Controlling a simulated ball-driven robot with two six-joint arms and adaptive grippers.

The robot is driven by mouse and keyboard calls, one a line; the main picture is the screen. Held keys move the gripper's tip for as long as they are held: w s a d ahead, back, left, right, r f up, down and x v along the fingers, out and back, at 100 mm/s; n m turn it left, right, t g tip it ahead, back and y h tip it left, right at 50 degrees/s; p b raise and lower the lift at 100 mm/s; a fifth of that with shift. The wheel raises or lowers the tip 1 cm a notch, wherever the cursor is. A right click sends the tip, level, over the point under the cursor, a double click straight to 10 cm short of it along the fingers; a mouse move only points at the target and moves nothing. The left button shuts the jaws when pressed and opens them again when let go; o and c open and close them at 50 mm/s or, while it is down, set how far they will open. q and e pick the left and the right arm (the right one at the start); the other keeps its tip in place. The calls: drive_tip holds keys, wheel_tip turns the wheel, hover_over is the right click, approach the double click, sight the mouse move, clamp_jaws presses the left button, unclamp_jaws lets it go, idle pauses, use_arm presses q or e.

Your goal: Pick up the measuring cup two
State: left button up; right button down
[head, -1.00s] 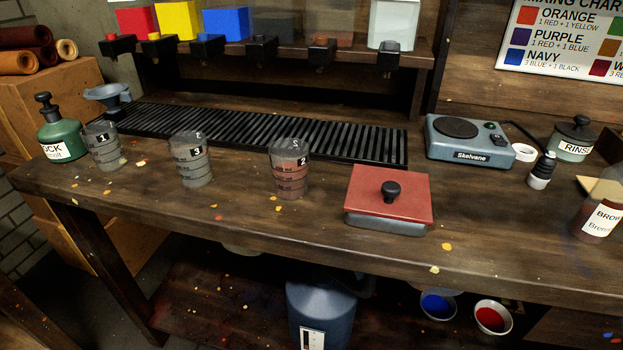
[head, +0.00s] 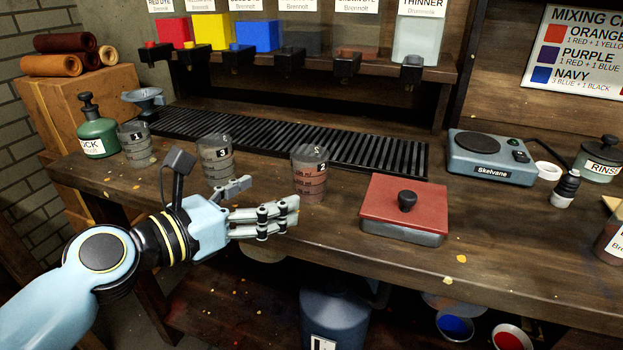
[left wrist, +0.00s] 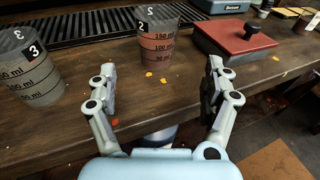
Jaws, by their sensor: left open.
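Measuring cup two (head: 309,174) is a clear cup with a black "2" label and dark level marks. It stands upright on the wooden bench and looks reddish. In the left wrist view, measuring cup two (left wrist: 158,44) stands beyond the fingertips, between their lines and a little left of centre. My left gripper (head: 272,204) is open and empty at the bench's front edge, left of and nearer than cup two. In the left wrist view its two fingers (left wrist: 161,80) are spread wide, with no cup between them. My right gripper is not in view.
Measuring cup three (head: 216,160) stands close behind my left gripper, and cup one (head: 136,145) farther left. A red-lidded box (head: 402,205) sits right of cup two. A black slotted grate (head: 290,140) runs behind the cups.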

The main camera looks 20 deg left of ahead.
sight(298, 183)
use_arm(q)
drive_tip(key=x, duration=0.6)
drive_tip(key=b+x, duration=0.1)
drive_tip(key=f+x, duration=0.1)
drive_tip(key=x, duration=0.1)
drive_tip(key=shift+w+a, duration=0.15)
drive_tip(key=shift+w, duration=0.15)
drive_tip(key=c, duration=1.3)
drive_tip(key=shift+c, duration=0.2)
drive_tip(key=shift+r, duration=0.15)
